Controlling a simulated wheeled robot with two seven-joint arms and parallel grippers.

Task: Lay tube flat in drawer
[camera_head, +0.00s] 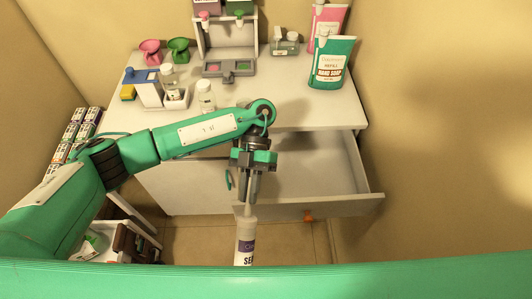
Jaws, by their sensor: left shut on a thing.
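The tube (245,246) is white with a dark label band and a narrow pointed nozzle at its top. It hangs upright, and its lower end is hidden behind a green bar at the bottom of the view. My left gripper (249,198) points down and is shut on the tube's nozzle. It holds the tube in front of the drawer's front panel. The drawer (330,165) is pulled open under the white counter, and the part of its inside that shows looks empty. My arm and gripper hide the drawer's left part. My right gripper is not in view.
On the counter (285,112) stand a green soap pouch (331,63), a pink pouch (328,22), a dispenser stand (228,67), small bottles (206,96) and two funnels (151,52). Stacked boxes (78,130) stand at the left. An orange tab (308,216) is on the drawer front.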

